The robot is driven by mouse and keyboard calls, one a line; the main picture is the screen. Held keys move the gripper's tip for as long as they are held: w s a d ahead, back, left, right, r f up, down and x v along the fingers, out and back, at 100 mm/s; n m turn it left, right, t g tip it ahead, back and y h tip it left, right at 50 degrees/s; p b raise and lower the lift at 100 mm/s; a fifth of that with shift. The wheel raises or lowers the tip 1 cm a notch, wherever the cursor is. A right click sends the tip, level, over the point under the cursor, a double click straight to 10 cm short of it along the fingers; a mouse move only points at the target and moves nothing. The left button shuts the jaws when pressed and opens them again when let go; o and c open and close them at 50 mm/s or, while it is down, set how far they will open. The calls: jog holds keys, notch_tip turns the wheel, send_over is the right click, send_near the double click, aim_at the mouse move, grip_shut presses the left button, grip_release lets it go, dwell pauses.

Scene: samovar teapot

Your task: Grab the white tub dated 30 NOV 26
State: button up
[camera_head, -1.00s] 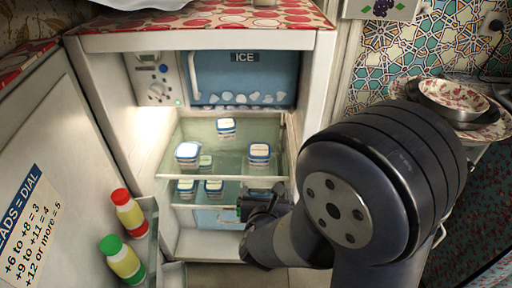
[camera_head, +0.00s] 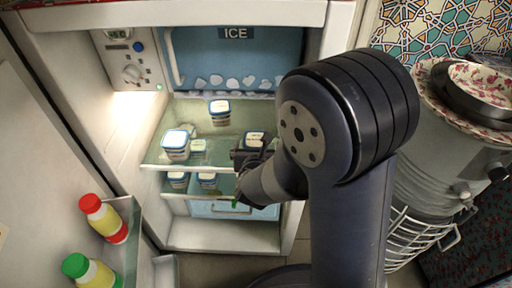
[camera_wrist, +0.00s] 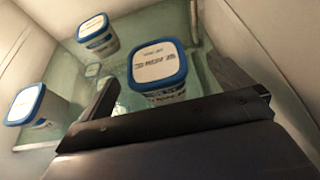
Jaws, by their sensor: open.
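Several white tubs with blue-rimmed lids stand in the open fridge. My gripper (camera_head: 250,158) is open at the right front of the upper glass shelf. Just beyond it is one tub (camera_head: 255,137), partly hidden by my gripper. In the wrist view this tub (camera_wrist: 158,68) stands close ahead of my gripper (camera_wrist: 165,97), its lower part hidden by the dark gripper body. Its lid has dark print too blurred to read. Another tub (camera_head: 219,112) stands farther back, and a third tub (camera_head: 176,145) at left front. No date is legible on any lid.
Two more tubs (camera_head: 208,181) stand on the lower shelf. The fridge door at left holds a red-capped bottle (camera_head: 104,219) and a green-capped bottle (camera_head: 92,274). The blue ICE compartment (camera_head: 232,65) is above. The right fridge wall is close to my gripper.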

aim_at(256, 143)
jog(key=x, duration=0.1)
jog(key=b+x, duration=0.1)
jog(key=x, duration=0.2)
jog(key=shift+s+a+f, duration=0.1)
jog(key=shift+a, duration=0.15)
jog(key=shift+w+f+b, duration=0.1)
jog(key=shift+w+b, duration=0.2)
jog(key=shift+w, duration=0.25)
jog(key=shift+c, duration=0.4)
jog(key=c, duration=1.1)
jog(key=shift+c, duration=0.2)
